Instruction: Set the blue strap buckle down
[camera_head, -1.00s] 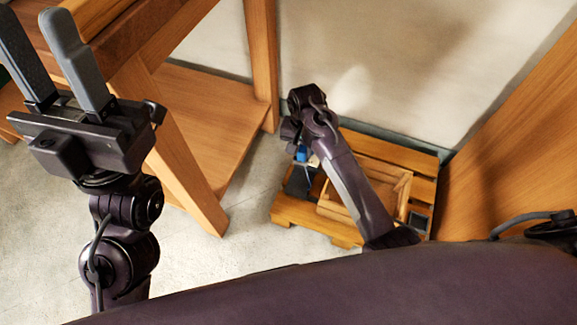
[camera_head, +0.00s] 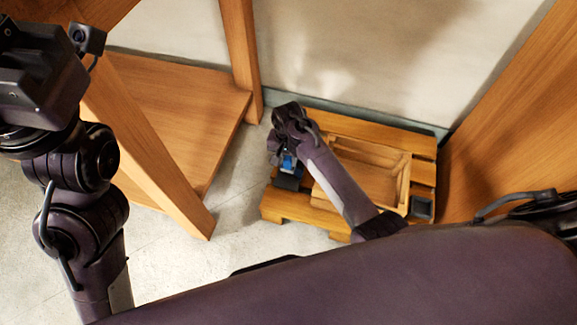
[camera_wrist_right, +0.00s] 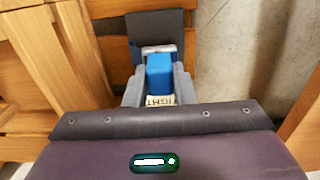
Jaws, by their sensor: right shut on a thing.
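The blue strap buckle (camera_wrist_right: 159,74) is a small bright blue block between the fingers of my right gripper (camera_wrist_right: 159,86) in the wrist view. It also shows as a blue spot in the head view (camera_head: 289,163). My right gripper (camera_head: 288,165) is shut on it, over the left end of a low slatted wooden platform. A dark flat pad (camera_wrist_right: 157,25) lies just beyond the buckle; whether they touch is unclear. My left gripper's body (camera_head: 35,80) is at the upper left of the head view, its fingers out of frame.
The wooden platform (camera_head: 410,146) carries a shallow wooden tray (camera_head: 403,180) and a small dark square holder (camera_head: 422,208) at its right end. A wooden table leg and lower shelf (camera_head: 175,110) stand left. A wooden panel (camera_head: 510,130) stands right. Bare floor (camera_head: 235,190) lies left of the platform.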

